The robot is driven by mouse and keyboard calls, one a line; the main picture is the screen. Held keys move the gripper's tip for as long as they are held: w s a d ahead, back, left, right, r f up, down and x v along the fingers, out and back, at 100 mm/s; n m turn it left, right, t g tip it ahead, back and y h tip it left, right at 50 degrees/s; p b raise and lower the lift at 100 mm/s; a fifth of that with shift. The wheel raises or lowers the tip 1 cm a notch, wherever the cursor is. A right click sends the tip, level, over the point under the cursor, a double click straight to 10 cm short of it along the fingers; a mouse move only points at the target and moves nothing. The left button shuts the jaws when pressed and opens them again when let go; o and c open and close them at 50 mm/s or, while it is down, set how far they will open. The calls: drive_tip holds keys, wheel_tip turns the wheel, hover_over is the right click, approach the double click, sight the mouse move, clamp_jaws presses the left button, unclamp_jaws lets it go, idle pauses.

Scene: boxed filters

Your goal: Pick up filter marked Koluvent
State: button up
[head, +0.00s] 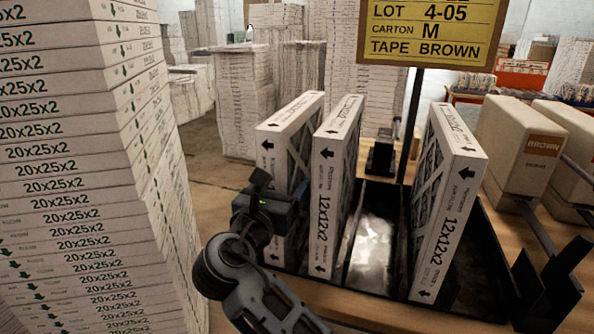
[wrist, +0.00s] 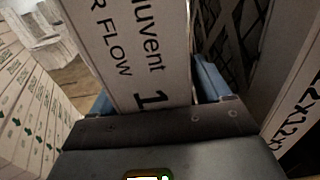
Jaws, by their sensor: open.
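The filter with "luvent" and "R FLOW" readable on its white edge (wrist: 150,55) lies between my gripper's blue fingers in the wrist view. In the head view it appears to be the leftmost filter (head: 290,112), upright in a black rack (head: 480,290). My gripper (wrist: 155,84) is open, with one finger on each side of the filter. I cannot tell whether either finger touches it. In the head view my gripper (head: 268,205) is at the filter's near edge, covering its lower part; the fingertips are hidden.
A middle filter (head: 337,150) and a right filter (head: 450,200), both marked 12x12x2, stand in the rack, with an empty gap between them. A yellow sign (head: 430,30) rises behind. A tall stack of 20x25x2 boxes (head: 90,170) is close on the left.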

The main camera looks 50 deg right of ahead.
drive_tip(key=shift+c, duration=0.2)
drive_tip(key=c, duration=1.1)
